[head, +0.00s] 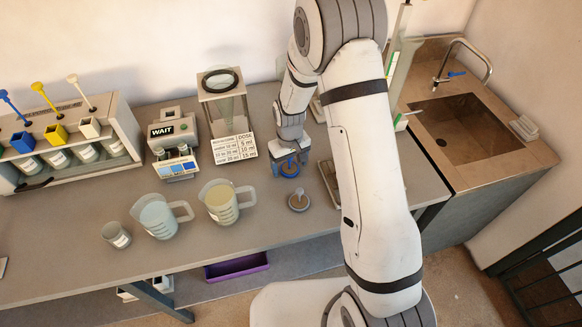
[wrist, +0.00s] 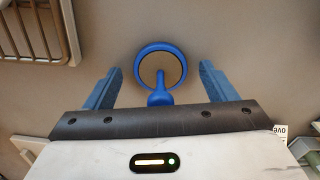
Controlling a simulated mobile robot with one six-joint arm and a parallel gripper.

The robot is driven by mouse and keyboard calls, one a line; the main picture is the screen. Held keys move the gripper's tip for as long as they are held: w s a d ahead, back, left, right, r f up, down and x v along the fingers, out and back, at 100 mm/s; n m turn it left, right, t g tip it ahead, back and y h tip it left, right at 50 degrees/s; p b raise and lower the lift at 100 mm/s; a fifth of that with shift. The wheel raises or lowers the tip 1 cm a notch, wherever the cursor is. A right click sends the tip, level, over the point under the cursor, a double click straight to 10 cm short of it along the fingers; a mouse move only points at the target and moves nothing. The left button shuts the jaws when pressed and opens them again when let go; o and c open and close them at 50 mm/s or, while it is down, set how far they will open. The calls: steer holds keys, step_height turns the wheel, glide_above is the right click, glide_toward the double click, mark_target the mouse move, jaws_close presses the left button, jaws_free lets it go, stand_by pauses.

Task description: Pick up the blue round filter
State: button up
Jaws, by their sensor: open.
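The blue round filter (wrist: 171,50) has a blue rim around a tan disc and a short blue handle, seen in the wrist view. It lies on the grey bench between the two blue fingers of my open gripper (wrist: 160,69), with a gap to each finger. The handle points toward the gripper's palm. I cannot tell the exact height of the fingers above the bench.
Two beakers (head: 222,203) (head: 160,216) stand to the left. A dose card (head: 234,148) stands behind left. A slotted metal rack (wrist: 36,28) lies near the gripper. A sink (head: 468,128) is at right.

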steer(key=shift+c, duration=0.6)
steer(key=c, duration=0.9)
steer(key=shift+c, duration=0.2)
steer(key=shift+r, duration=0.1)
